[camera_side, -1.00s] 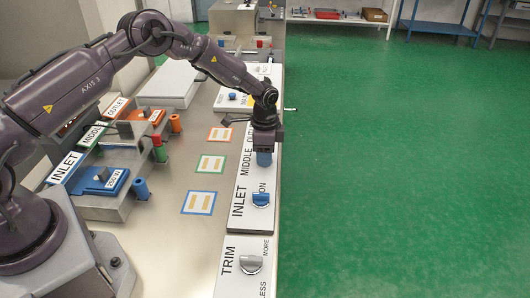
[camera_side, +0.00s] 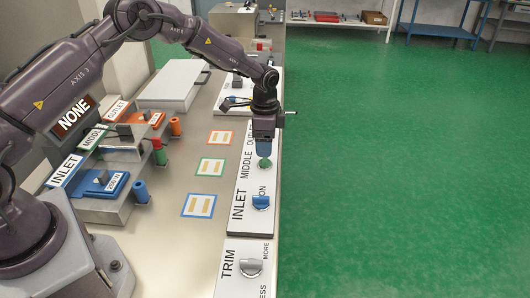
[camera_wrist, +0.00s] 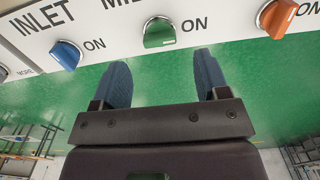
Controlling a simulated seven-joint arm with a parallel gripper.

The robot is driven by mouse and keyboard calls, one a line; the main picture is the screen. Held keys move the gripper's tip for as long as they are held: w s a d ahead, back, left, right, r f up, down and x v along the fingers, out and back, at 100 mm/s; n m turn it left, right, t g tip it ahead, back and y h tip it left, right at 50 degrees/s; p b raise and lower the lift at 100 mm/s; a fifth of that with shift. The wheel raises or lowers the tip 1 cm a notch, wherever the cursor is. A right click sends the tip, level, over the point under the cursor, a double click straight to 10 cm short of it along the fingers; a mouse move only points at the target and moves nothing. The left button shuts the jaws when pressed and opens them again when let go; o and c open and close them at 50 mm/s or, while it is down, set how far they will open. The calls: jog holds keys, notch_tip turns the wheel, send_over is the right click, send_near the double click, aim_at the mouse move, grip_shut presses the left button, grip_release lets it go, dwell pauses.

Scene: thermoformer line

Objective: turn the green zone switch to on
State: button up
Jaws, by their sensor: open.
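The green zone switch (camera_side: 264,163) is a round knob on the white MIDDLE part of the sloped panel. In the wrist view the green knob (camera_wrist: 159,33) has a raised grip bar, with ON printed to its right. I cannot tell for sure which position it points to. My gripper (camera_side: 264,152) is just above it in the side view. In the wrist view my gripper (camera_wrist: 163,64) has its two blue fingers apart, with nothing between them. The fingertips are short of the green knob, which lies ahead of the gap between them.
A blue knob (camera_wrist: 66,55) marked INLET and an orange knob (camera_wrist: 277,17) flank the green one. A grey TRIM knob (camera_side: 251,267) is nearer the camera. A dark display (camera_side: 74,117) reads NONE. Coloured heater units (camera_side: 100,182) stand left of the panel.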

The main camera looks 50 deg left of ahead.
notch_tip(320, 180, up, 8)
dwell(0.5)
jog(key=s+d+r+n+t, duration=0.1)
jog(key=s+r+n+t, duration=0.1)
jog(key=s+r, duration=0.4)
jog(key=s+d+r+n+t, duration=0.1)
jog(key=s+r+n, duration=0.3)
jog(key=s, duration=1.1)
jog(key=s+d+r+n+t, duration=0.1)
jog(key=s+r+n+t, duration=0.1)
jog(key=s+r, duration=0.7)
jog(key=shift+s+d+r+n+t, duration=0.15)
jog(key=shift+s+r+n+t, duration=0.15)
jog(key=shift+s+n, duration=0.6)
